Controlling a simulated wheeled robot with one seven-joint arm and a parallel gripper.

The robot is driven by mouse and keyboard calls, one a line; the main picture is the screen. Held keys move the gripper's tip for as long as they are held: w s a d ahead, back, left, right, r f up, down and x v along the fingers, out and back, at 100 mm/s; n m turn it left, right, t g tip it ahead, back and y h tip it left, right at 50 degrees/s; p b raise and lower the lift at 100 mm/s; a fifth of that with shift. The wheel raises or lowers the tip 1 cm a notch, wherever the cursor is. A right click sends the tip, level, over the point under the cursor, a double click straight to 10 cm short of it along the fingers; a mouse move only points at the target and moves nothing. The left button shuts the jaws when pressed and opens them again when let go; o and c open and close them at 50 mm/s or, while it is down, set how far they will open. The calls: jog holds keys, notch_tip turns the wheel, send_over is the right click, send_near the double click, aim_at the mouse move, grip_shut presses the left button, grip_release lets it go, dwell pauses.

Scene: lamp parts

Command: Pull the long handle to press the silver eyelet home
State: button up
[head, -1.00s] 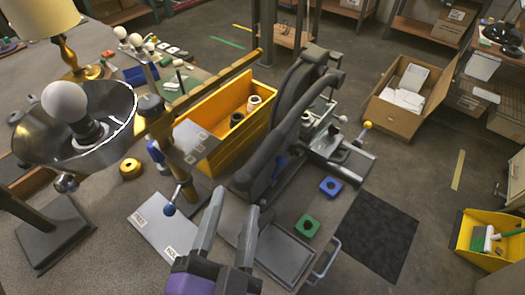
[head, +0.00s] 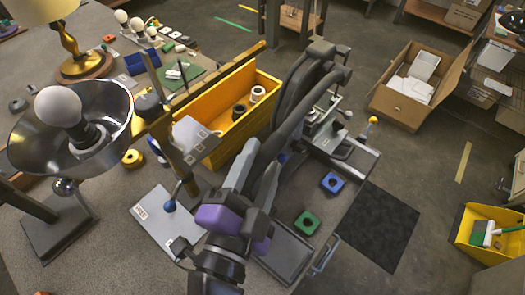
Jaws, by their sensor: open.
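A long dark grey handle (head: 303,112) slopes down to the left from the top of a dark press (head: 345,142) in the middle of the head view. My gripper (head: 258,168) is open at the handle's lower end. Its two grey fingers appear on either side of the handle; I cannot tell whether they touch it. Purple parts of my gripper and wrist cover the bench below. The press has silver parts and a small yellow-knobbed lever (head: 372,121) at its right. I cannot make out the silver eyelet.
A yellow crate (head: 268,95) stands behind the handle. A metal lamp shade with a bulb (head: 60,108) is at left. A blue block (head: 332,183) and a green block (head: 306,223) lie right of my gripper. An open cardboard box (head: 405,112) stands on the floor.

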jog(key=shift+w+d, duration=0.2)
jog(key=shift+w, duration=0.4)
jog(key=c, duration=1)
grip_shut()
jog(key=shift+a+f, duration=0.15)
